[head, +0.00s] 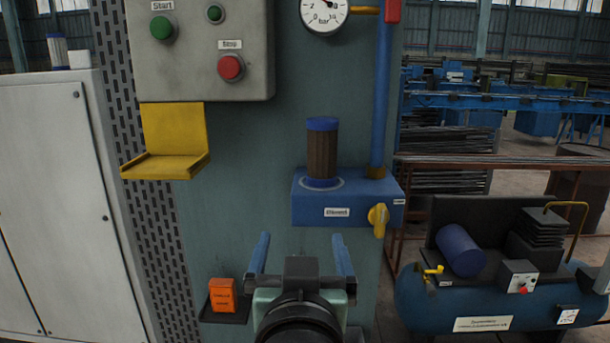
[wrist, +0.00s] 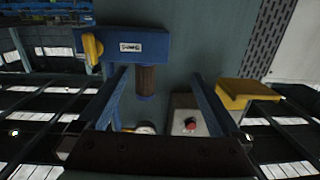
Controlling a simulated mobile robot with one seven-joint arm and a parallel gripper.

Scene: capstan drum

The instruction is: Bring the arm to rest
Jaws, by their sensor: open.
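My gripper (head: 302,243) is in the lower middle of the head view, its two blue fingers wide apart and pointing up and away. Nothing is between the fingers. It is below the blue filter block (head: 348,205), which carries a brown filter element with a blue cap (head: 322,124) and a yellow valve handle (head: 378,219). In the wrist view, my gripper (wrist: 158,75) also shows open, and the picture is turned upside down. There the blue block (wrist: 155,45) and the brown element (wrist: 146,78) appear beyond and between the fingers.
A grey control box with a green start button (head: 162,28) and red stop button (head: 231,67) is upper left. A yellow bracket (head: 178,165) juts out below it. An orange box (head: 222,295) sits on a small ledge left of my gripper. A blue compressor (head: 470,302) stands right.

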